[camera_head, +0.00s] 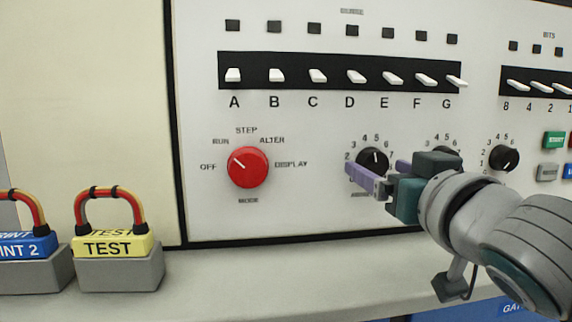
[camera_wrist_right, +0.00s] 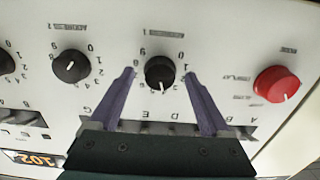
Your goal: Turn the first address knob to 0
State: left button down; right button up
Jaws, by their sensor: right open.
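The first address knob (camera_head: 373,158) is a black dial with a white mark. The mark points roughly up, around the 4 and 5. In the right wrist view the same knob (camera_wrist_right: 159,70) sits under the "ADDRESS 1" lettering, between the two purple fingers. My right gripper (camera_head: 375,169) is open in front of the panel, with one finger on each side of the knob. The wrist view shows gaps between the fingers and the knob, so it does not look gripped. In the head view a finger hides part of the scale's lower side. My left gripper is not in view.
The red mode knob (camera_head: 248,167) is to the left. The second address knob (camera_head: 447,152) is partly behind my gripper; another black knob (camera_head: 504,158) is further right. White toggle switches (camera_head: 317,76) run above. A yellow TEST plug (camera_head: 108,246) with a red cable stands on the ledge.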

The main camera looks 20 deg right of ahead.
jog(key=shift+w+d, duration=0.1)
jog(key=shift+w, duration=0.2)
grip_shut()
dwell(0.5)
